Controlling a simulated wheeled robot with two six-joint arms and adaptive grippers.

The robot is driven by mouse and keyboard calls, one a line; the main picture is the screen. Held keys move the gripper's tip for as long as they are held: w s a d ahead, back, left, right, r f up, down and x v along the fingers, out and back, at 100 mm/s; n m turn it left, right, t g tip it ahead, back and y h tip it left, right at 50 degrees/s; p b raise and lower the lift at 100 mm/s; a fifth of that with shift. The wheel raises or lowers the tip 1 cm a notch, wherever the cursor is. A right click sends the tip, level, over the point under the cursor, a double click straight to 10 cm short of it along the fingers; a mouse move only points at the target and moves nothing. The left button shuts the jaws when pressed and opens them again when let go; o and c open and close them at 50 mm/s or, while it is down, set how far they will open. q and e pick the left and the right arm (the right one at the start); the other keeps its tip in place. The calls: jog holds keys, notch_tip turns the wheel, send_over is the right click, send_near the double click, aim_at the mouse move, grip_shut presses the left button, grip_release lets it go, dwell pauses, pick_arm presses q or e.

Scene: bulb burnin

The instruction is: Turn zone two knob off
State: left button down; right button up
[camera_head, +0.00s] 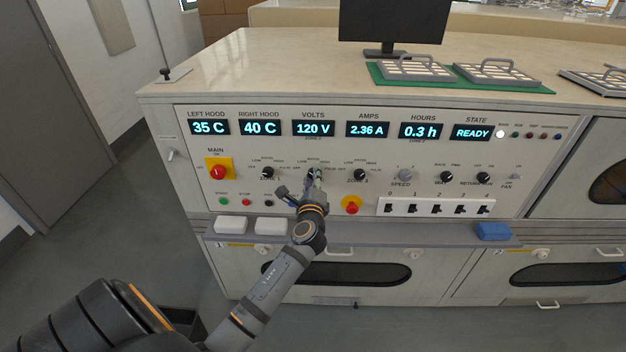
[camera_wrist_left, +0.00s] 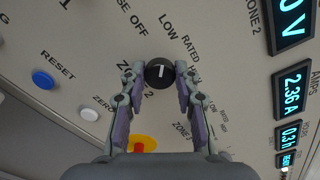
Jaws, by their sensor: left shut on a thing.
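The zone two knob (camera_wrist_left: 158,72) is a small black dial with a short white pointer line, in the upper middle of the left wrist view. Its pointer runs roughly up the picture, on the side of the OFF and LOW labels; I cannot tell exactly which mark it meets. My left gripper (camera_wrist_left: 159,76) has its two fingers on either side of the knob, shut on it. In the head view the left gripper (camera_head: 313,182) reaches up to the panel and hides most of this knob. My right gripper is in neither view.
The zone one knob (camera_head: 267,172) and zone three knob (camera_head: 360,174) flank the gripper. A red stop button on yellow (camera_head: 351,205) sits just below right, and the red main switch (camera_head: 218,172) is further left. A grey ledge (camera_head: 370,231) juts out below the panel.

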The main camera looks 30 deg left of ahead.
pick_arm(q)
jog(key=shift+f+n+b, duration=0.1)
jog(key=shift+n+b, duration=1.5)
jog(key=shift+n, duration=1.5)
jog(key=c, duration=1)
grip_release()
